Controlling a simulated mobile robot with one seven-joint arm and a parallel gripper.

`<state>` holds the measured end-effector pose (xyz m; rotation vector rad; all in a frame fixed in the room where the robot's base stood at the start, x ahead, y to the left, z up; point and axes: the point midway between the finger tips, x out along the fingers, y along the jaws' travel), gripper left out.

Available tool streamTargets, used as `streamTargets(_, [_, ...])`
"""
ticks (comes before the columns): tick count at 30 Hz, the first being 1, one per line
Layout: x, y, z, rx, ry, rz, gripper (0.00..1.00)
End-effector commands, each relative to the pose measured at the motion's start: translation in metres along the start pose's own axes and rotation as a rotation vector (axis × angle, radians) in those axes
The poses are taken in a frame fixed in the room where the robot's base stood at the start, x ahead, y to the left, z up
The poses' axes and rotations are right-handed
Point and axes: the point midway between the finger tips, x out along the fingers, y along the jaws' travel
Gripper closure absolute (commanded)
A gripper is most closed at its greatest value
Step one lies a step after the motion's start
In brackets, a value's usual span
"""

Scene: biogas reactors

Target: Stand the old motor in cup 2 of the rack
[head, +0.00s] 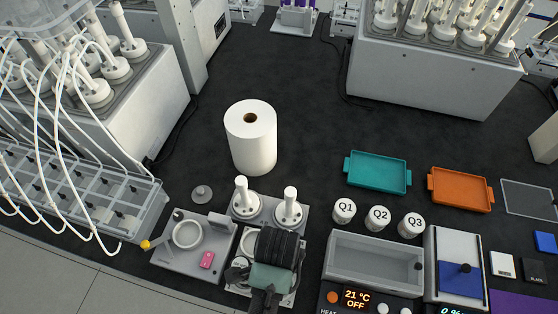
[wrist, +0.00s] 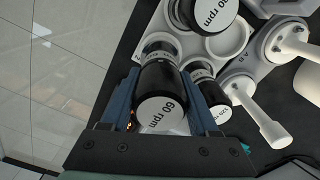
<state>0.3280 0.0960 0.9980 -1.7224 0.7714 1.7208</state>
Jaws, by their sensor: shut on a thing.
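My gripper (wrist: 165,105) is shut on a black motor (wrist: 160,82), whose white end is marked 60 rpm. The motor's far end is close to a white ring of the rack (wrist: 240,62); I cannot tell whether it sits in a cup. A second motor marked 60 rpm (wrist: 208,12) and a smaller-looking black motor (wrist: 207,86) are beside it. An open, empty-looking round recess (wrist: 228,40) shows between them. In the head view my gripper (head: 278,248) hides much of the rack (head: 300,228). A "2" is partly visible at its front edge.
Two white flanged pieces with upright stems (head: 241,200) (head: 288,208) stand at the rack's back. A grey plate with a ring and pink item (head: 207,260) is left. Jars Q1 to Q3 (head: 378,218) and a grey trough (head: 375,262) are right. A paper roll (head: 252,140) stands behind.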

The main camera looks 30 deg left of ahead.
Motion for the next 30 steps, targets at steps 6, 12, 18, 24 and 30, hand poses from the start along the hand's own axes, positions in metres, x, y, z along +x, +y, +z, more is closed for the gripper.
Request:
streamTargets(6, [0.024, 0.0, 0.0, 0.001, 0.0, 0.001, 1.0])
streamTargets(12, [0.044, 0.0, -0.001, 0.001, 0.001, -0.001, 1.0])
streamTargets(18, [0.044, -0.001, -0.001, 0.001, 0.002, -0.003, 1.0])
streamTargets(24, [0.049, -0.001, -0.001, 0.001, 0.002, -0.002, 1.0])
streamTargets(30, [0.048, 0.0, 0.0, 0.0, 0.001, -0.001, 0.09])
